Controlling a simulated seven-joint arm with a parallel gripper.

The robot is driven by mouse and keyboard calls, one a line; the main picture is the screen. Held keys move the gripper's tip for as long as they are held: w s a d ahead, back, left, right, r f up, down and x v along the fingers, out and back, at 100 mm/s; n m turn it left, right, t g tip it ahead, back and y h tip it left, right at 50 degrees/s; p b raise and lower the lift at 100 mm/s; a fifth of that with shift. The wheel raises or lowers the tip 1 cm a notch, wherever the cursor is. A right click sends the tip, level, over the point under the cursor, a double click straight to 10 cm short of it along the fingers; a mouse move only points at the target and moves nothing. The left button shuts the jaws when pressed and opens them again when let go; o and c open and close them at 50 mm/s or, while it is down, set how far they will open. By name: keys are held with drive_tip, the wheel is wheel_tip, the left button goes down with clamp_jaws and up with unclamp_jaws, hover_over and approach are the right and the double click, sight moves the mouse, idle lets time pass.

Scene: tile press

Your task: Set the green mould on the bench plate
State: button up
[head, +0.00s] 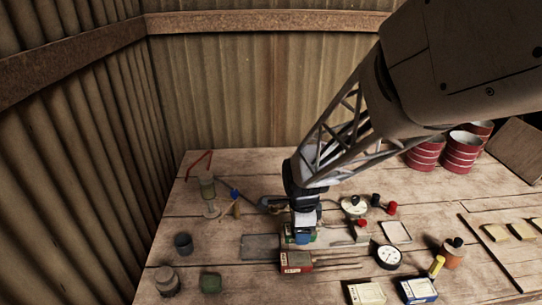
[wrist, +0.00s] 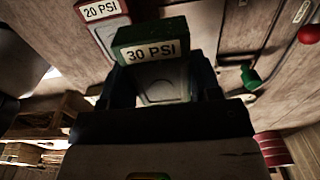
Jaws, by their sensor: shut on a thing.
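My gripper (head: 303,236) is low over the middle of the bench in the head view. In the wrist view the green mould (wrist: 150,48), labelled 30 PSI, sits between the two fingers (wrist: 165,85), and my gripper is shut on it. In the head view the gripper mostly hides the mould, and I cannot tell whether it touches the bench. A flat dark grey plate (head: 258,247), which may be the bench plate, lies bare just left of the gripper. The red mould (head: 295,262), labelled 20 PSI in the wrist view (wrist: 101,12), lies close in front.
A dial gauge (head: 389,257), a blue box (head: 418,291) and a pale box (head: 366,293) stand at the front right. A dark cup (head: 183,243) and a green lump (head: 210,283) are at left. Red drums (head: 462,152) stand at the back right. The front left centre is clear.

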drive_tip(key=w+d, duration=0.1)
drive_tip(key=w, duration=0.1)
drive_tip(key=w+d, duration=0.2)
drive_tip(key=shift+w+r, duration=0.15)
drive_tip(key=shift+f, duration=0.2)
drive_tip(key=shift+f, duration=2.9)
drive_tip(key=shift+f, duration=0.4)
drive_tip(key=o, duration=1.2)
drive_tip(key=shift+r, duration=0.1)
